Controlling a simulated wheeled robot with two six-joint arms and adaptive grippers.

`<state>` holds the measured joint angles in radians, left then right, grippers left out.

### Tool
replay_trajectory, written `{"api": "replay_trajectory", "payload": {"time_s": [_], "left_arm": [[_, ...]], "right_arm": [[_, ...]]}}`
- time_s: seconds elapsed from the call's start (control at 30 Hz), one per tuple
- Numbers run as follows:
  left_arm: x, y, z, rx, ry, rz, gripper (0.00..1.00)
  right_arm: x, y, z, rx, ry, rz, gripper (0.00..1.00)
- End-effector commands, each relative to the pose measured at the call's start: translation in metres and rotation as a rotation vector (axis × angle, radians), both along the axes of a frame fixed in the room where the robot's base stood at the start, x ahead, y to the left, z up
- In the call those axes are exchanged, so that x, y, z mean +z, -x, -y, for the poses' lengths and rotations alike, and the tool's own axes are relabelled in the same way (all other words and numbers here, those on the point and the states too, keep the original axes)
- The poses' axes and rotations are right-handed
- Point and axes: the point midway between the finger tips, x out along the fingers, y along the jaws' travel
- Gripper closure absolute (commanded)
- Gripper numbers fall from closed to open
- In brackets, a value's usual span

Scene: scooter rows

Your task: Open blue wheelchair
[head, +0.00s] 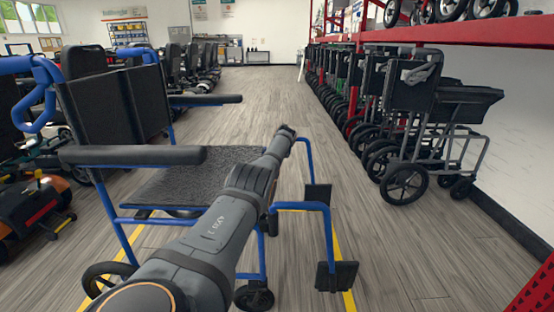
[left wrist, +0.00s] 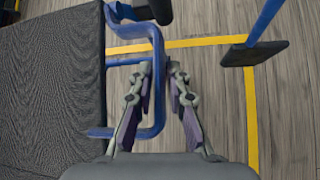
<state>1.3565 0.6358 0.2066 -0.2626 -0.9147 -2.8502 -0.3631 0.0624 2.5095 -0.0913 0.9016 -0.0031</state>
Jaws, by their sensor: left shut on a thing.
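The blue wheelchair (head: 110,107) stands at the left of the head view. It has a blue tube frame, black backrest, black armrests and a dark seat (head: 170,190) spread out flat between the sides. Two black footplates (head: 337,275) hang at its front. My left arm reaches across it from the bottom of the head view; its far end is by the front of the seat. In the left wrist view, my left gripper (left wrist: 160,72) is shut on blue tubing (left wrist: 156,42) beside the seat edge (left wrist: 95,60). The exact contact is partly hidden. My right gripper is not in view.
Yellow floor tape (head: 349,298) marks the floor around the wheelchair. A row of dark wheelchairs (head: 408,90) stands along the right wall under a red rack (head: 470,33). Scooters (head: 40,205) stand on the left. The middle aisle (head: 260,90) is clear.

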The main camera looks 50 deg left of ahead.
Motion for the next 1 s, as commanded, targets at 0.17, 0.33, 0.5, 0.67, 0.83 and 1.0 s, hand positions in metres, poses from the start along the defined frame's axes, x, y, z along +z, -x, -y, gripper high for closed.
{"api": "replay_trajectory", "payload": {"time_s": [0.17,0.33,0.5,0.67,0.83,1.0], "left_arm": [[0.0044,0.0013,-0.0054,0.002,-0.013,0.008,1.00],[0.0036,0.0012,-0.0049,0.002,-0.012,0.007,0.71],[0.0017,0.0005,-0.0029,0.000,-0.008,0.004,0.60],[0.0008,0.0003,-0.0019,0.000,-0.006,0.003,0.60],[0.0022,0.0012,-0.0025,0.004,-0.008,0.003,0.60],[0.0090,0.0045,-0.0006,0.012,-0.010,0.004,0.60]], "right_arm": [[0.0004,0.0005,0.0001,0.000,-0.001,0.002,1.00],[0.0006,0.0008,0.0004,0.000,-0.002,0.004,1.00],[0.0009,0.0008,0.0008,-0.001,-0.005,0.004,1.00],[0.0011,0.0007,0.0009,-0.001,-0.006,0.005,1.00],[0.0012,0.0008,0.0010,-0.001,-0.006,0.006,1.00],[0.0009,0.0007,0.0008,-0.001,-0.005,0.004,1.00]]}}
